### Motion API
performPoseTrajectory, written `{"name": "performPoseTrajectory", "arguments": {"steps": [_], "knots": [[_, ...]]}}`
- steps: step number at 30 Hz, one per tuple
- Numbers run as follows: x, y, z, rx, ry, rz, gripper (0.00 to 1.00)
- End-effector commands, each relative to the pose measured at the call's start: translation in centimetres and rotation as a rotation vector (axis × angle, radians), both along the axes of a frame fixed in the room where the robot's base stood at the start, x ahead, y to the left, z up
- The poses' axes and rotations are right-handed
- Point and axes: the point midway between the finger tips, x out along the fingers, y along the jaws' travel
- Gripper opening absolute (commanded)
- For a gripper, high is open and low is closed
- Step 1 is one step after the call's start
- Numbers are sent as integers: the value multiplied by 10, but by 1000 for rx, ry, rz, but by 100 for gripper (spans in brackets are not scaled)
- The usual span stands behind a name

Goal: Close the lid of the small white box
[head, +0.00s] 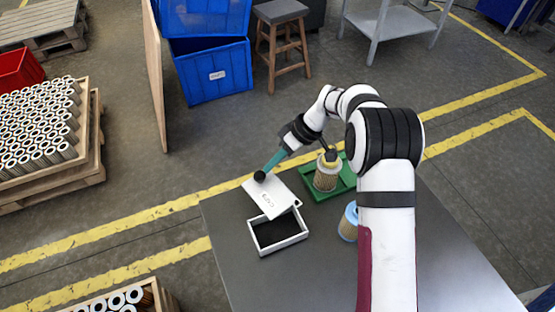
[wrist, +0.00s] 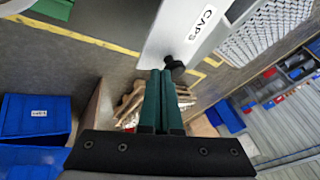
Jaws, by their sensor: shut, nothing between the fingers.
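The small white box (head: 301,236) stands on the grey table with its opening uncovered and a dark interior. Its white lid (head: 262,193), labelled CAPS, stands open at the far side of the box and slants up to the left. A black knob (head: 260,176) is at the lid's upper edge. In the wrist view the lid (wrist: 190,25) is at top centre, with the knob (wrist: 175,64) below it. My gripper (head: 267,168) has its teal fingers shut and empty, tips close beside the knob; I cannot tell whether they touch. The fingers also show in the wrist view (wrist: 161,74).
A green tray (head: 308,190) holding a filter cartridge (head: 326,176) is right of the lid. A blue-capped cartridge (head: 348,224) stands right of the box, partly behind my arm. The table (head: 240,285) is clear in front of the box.

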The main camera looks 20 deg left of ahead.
Motion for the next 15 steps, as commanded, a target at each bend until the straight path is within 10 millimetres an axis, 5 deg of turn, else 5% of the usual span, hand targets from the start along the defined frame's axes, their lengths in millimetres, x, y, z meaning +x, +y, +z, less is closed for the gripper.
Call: {"name": "performPoseTrajectory", "arguments": {"steps": [15], "knots": [[-46, 17, 0, 0, 0, 478, 0]]}}
